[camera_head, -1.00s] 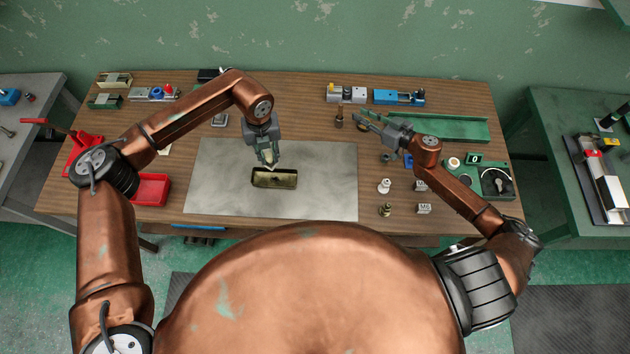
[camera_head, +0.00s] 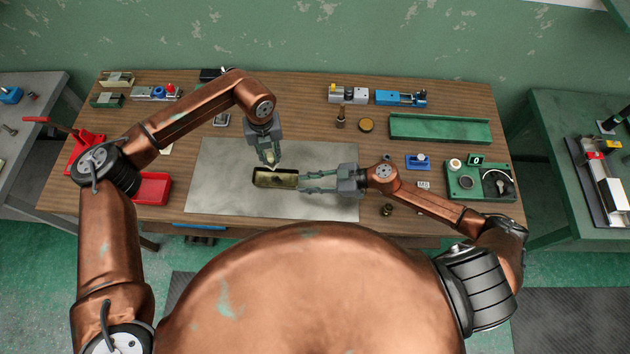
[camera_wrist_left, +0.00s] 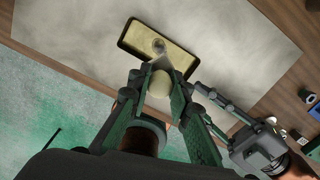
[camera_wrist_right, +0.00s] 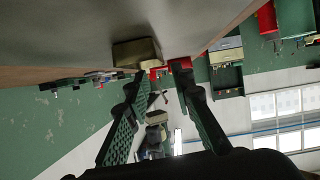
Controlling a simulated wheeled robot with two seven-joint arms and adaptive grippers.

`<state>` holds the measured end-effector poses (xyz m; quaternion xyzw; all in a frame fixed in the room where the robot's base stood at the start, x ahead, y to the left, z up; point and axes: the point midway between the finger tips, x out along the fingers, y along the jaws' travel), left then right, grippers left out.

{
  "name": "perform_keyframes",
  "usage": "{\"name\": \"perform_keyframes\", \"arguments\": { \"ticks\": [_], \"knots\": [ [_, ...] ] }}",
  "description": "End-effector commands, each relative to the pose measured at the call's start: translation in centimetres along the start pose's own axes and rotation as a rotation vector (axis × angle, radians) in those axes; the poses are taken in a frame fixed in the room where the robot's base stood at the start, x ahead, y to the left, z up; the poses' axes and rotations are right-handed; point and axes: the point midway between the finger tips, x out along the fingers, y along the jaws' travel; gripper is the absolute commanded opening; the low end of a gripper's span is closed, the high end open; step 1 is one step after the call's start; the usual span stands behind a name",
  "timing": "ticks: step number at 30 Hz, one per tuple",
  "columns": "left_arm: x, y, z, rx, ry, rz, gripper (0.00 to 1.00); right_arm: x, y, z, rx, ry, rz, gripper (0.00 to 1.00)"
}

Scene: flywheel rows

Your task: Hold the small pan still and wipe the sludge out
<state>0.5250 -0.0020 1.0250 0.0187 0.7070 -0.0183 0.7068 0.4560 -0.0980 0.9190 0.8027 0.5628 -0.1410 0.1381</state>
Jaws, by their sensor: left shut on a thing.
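The small pan (camera_head: 274,185) is a shallow brassy rectangular tray on the grey mat; it also shows in the left wrist view (camera_wrist_left: 176,58). A grey round patch (camera_wrist_left: 159,45) lies inside it, perhaps the sludge. My left gripper (camera_head: 270,162) is shut on a pale, rounded object (camera_wrist_left: 159,84) just above the pan's near edge in the left wrist view. Its lower end is partly hidden. My right gripper (camera_head: 303,182) is open at the pan's right end. In the right wrist view the pan (camera_wrist_right: 137,53) shows beyond the spread fingers; I cannot tell whether they touch it.
The grey mat (camera_head: 215,190) is clear left of the pan. A red bin (camera_head: 152,189) stands at the left.

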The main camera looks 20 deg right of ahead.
Motion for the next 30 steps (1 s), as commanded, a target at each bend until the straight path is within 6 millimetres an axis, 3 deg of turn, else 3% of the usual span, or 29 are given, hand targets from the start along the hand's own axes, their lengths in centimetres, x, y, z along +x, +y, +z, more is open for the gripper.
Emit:
{"name": "perform_keyframes", "arguments": {
  "ticks": [6, 12, 18, 27, 30],
  "knots": [
    [0.0, 0.0, 0.0, 0.0, 0.0, 0.0, 0.0, 4.3, 0.1, -0.1, 0.001, 0.003, 0.001, 0.22],
    [0.0, 0.0, 0.0, 0.0, 0.0, 0.0, 0.0, 7.2, 0.1, -0.1, 0.002, 0.002, 0.001, 0.22],
    [0.0, 0.0, 0.0, 0.0, 0.0, 0.0, 0.0, 8.6, 0.1, 0.0, 0.001, 0.001, 0.001, 0.22],
    [0.0, 0.0, 0.0, 0.0, 0.0, 0.0, 0.0, 8.7, 0.1, 0.0, 0.001, 0.0, 0.002, 0.22],
    [0.0, 0.0, 0.0, 0.0, 0.0, 0.0, 0.0, 8.7, 0.1, 0.0, 0.001, 0.0, 0.001, 0.16]
  ]
}}
